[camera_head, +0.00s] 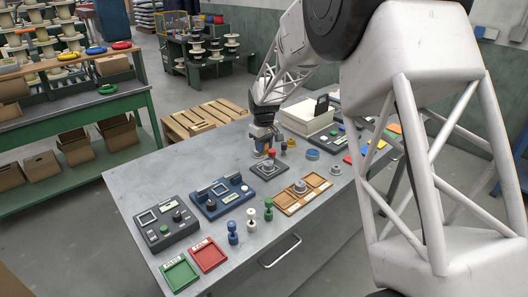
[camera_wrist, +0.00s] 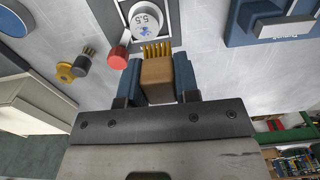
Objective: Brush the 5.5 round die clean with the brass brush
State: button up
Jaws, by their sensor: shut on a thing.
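My gripper (camera_wrist: 158,88) is shut on the brass brush, a brown wooden block (camera_wrist: 157,76) with a row of yellow bristles (camera_wrist: 157,50). The blue fingers stand on either side of the block. The bristles point at the 5.5 round die (camera_wrist: 147,20), a pale round piece marked "5.5", just beyond them in the wrist view. I cannot tell whether they touch it. The die sits on a dark square-framed stand (camera_wrist: 178,10), which the head view also shows (camera_head: 260,174) just below my gripper (camera_head: 266,147). The brush is hard to make out in the head view.
A red-topped piece (camera_wrist: 118,57) stands close beside the stand. A blue device (camera_head: 222,196) and a wooden tray (camera_head: 288,207) flank it. Small spools (camera_head: 250,220) and red (camera_head: 208,254) and green (camera_head: 180,273) trays are nearer the front edge.

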jog(key=shift+r, duration=1.45)
jog(key=shift+f, duration=0.2)
jog(key=shift+f, duration=2.95)
jog(key=shift+f, duration=1)
jog(key=shift+w+d, duration=0.1)
jog(key=shift+w+d+r, duration=0.1)
jog(key=shift+w+d, duration=1.25)
jog(key=shift+f, duration=0.2)
jog(key=shift+s+a, duration=0.1)
jog(key=shift+s, duration=0.05)
